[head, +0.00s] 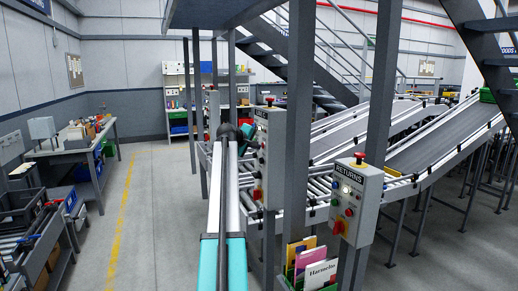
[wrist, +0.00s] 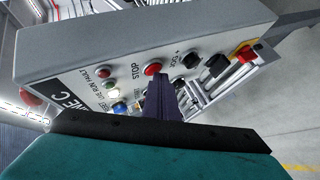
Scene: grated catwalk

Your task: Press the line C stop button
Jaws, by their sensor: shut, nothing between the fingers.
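The line C control box (wrist: 200,35) fills the upper wrist view, tilted in the picture, with "NE C" of its label readable. Its red button marked STOP (wrist: 152,69) is uncovered near the middle of the panel. My gripper (wrist: 156,82) is shut and empty. Its tip shows just below the STOP button in the picture; I cannot tell whether it touches. In the head view my gripper (head: 247,131) is at the left side of a grey control box (head: 266,165) behind a post. That box's buttons are partly hidden there.
On the same panel are a red lamp (wrist: 104,72), a blue button (wrist: 119,108), black knobs (wrist: 215,65) and a red-and-yellow switch (wrist: 245,53). A RETURNS box (head: 355,195) stands right of the post (head: 298,130). The walkway (head: 150,220) at left is clear.

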